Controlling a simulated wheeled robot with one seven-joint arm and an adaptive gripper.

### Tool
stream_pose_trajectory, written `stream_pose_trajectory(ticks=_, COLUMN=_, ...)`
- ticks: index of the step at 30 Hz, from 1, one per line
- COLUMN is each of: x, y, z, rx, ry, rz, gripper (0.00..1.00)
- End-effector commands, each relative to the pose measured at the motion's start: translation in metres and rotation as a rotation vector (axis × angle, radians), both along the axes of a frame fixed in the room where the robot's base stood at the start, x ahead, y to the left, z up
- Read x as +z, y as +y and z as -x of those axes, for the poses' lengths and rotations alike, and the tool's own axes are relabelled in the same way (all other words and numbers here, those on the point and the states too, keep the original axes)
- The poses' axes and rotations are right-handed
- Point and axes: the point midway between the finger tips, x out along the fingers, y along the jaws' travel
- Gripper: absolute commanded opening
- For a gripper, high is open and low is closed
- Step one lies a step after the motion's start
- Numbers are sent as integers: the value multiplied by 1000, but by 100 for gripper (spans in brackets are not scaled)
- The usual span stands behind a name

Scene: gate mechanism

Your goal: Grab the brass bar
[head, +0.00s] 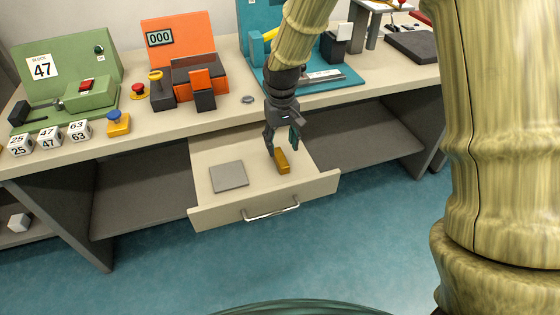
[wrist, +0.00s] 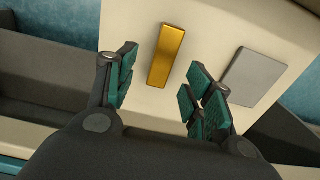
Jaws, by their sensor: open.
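The brass bar (head: 282,161) lies in the open drawer (head: 212,215), toward its right side in the head view. In the wrist view the bar (wrist: 166,56) is a long gold block lying flat on the pale drawer floor, ahead of the fingertips. My gripper (head: 281,143) is over the drawer, just behind the bar in the head view. In the wrist view my gripper (wrist: 158,88) is open, with teal-padded fingers apart and nothing between them. The bar lies a little beyond the gap, and no contact shows.
A flat grey plate (head: 229,176) lies left of the bar in the drawer; it is right of it in the wrist view (wrist: 256,77). The benchtop above holds a green machine (head: 75,82), an orange device (head: 185,62) and numbered cubes (head: 49,138).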

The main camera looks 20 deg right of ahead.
Motion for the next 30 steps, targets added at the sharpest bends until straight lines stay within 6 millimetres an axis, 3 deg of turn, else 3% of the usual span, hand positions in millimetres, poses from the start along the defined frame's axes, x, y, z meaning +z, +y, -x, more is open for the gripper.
stream_pose_trajectory(ticks=8, x=-18, y=3, z=1, rx=3, ry=0, rz=0, gripper=52)
stream_pose_trajectory(ticks=18, x=-58, y=5, z=2, rx=3, ry=-1, rz=1, gripper=52)
stream_pose_trajectory(ticks=25, x=-59, y=5, z=2, rx=3, ry=-2, rz=0, gripper=52)
stream_pose_trajectory(ticks=26, x=-59, y=5, z=2, rx=3, ry=-2, rz=0, gripper=50)
stream_pose_trajectory(ticks=30, x=-59, y=5, z=2, rx=3, ry=-2, rz=0, gripper=24)
